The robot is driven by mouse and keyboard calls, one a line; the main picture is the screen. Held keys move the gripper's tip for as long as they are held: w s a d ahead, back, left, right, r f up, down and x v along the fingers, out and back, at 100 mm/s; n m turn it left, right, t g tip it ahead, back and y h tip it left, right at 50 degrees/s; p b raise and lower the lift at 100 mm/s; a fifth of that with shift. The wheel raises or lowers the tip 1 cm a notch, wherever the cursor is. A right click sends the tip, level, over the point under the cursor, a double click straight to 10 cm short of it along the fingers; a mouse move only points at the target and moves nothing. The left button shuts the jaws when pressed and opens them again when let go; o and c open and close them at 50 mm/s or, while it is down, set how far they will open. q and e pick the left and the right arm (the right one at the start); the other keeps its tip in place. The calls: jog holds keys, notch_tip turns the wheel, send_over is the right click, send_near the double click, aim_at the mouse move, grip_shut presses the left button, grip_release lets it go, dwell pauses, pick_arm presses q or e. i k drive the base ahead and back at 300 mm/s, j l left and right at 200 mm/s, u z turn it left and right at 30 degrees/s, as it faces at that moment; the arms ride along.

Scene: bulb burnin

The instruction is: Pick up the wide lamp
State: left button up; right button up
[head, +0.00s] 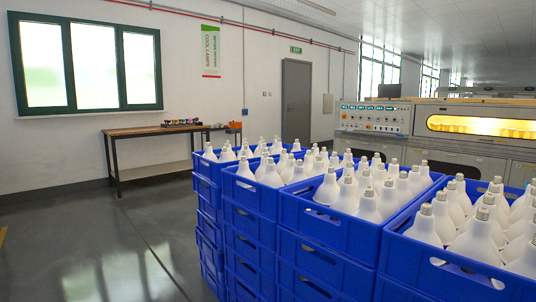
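Many white lamps with metal screw caps stand cap-up in blue crates. In the nearest crate at the right, a lamp (478,238) with a broad cone-shaped body stands near the front. Another broad lamp (424,225) stands at that crate's left corner. I cannot tell which single lamp is the wide one, as several look alike. The lower parts of the lamps are hidden by the crate walls and by each other. Neither of my grippers is in view.
Stacked blue crates (322,258) fill the right half, with more stacks (248,193) to the left. A wooden workbench (152,132) stands by the far wall. A machine with a control panel (375,118) and lit window stands behind. The floor (95,245) at left is clear.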

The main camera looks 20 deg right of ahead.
aim_at(224, 154)
jog(key=i+j+z, duration=0.15)
jog(key=z, duration=0.25)
jog(key=i+j+z, duration=0.2)
jog(key=z, duration=0.15)
jog(key=i+j+z, duration=0.25)
jog(key=z, duration=0.15)
jog(key=i+j+z, duration=0.1)
jog(key=j, duration=0.3)
jog(key=i+j+z, duration=0.1)
jog(key=i+j, duration=0.15)
jog(key=j, duration=0.15)
jog(key=i+j+z, duration=0.1)
jog(key=j, duration=0.35)
jog(key=i+j+z, duration=0.1)
jog(key=j, duration=0.3)
jog(key=i+j+z, duration=0.1)
jog(key=i+j, duration=0.15)
jog(key=j, duration=0.2)
jog(key=i+j+z, duration=0.1)
jog(key=j, duration=0.35)
jog(key=i+j+z, duration=0.1)
jog(key=j, duration=0.35)
jog(key=i+j, duration=0.1)
jog(key=j, duration=0.75)
jog(key=i+j, duration=0.15)
jog(key=j, duration=0.25)
